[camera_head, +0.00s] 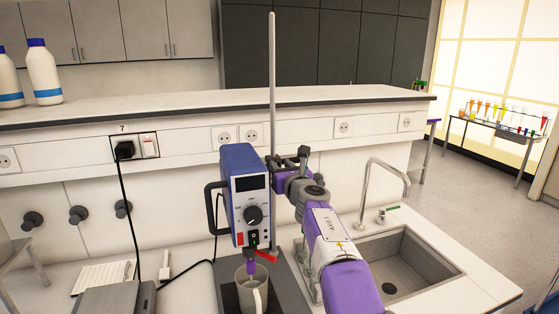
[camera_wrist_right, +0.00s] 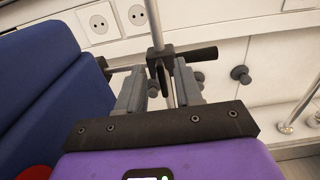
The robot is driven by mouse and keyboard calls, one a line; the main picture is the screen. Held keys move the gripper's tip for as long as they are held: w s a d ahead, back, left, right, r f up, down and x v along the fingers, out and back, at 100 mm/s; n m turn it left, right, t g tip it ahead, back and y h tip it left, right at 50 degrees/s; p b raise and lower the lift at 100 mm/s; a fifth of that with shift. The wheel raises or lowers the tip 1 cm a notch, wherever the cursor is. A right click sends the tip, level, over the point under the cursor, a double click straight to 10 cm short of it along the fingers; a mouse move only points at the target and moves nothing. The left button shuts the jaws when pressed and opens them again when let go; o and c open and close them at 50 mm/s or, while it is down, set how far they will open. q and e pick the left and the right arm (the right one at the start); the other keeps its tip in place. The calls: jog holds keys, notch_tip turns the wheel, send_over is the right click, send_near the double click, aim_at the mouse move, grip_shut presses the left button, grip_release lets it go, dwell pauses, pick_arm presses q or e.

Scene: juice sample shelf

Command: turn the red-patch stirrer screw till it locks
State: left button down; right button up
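The blue stirrer (camera_head: 245,196), with a dial and dark display, hangs beside an upright metal rod (camera_head: 272,80) over a grey mug (camera_head: 251,290). A dark clamp (camera_wrist_right: 158,62) with a black handle (camera_wrist_right: 196,54) sits on the rod in the right wrist view. My right gripper (camera_head: 289,160) is at the clamp's height. In the wrist view its two fingers (camera_wrist_right: 158,92) are spread, one on each side of the clamp's lower part. I cannot tell whether they touch it. No red patch shows on the clamp screw. My left gripper is out of view.
The stirrer's blue side (camera_wrist_right: 45,90) stands close left of my right gripper. A sink (camera_head: 400,268) with a tap (camera_head: 366,190) lies to the right. A raised white shelf (camera_head: 190,102) runs behind the rod.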

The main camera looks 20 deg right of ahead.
jog(key=shift+w+p, duration=0.3)
jog(key=shift+w, duration=0.6)
grip_shut()
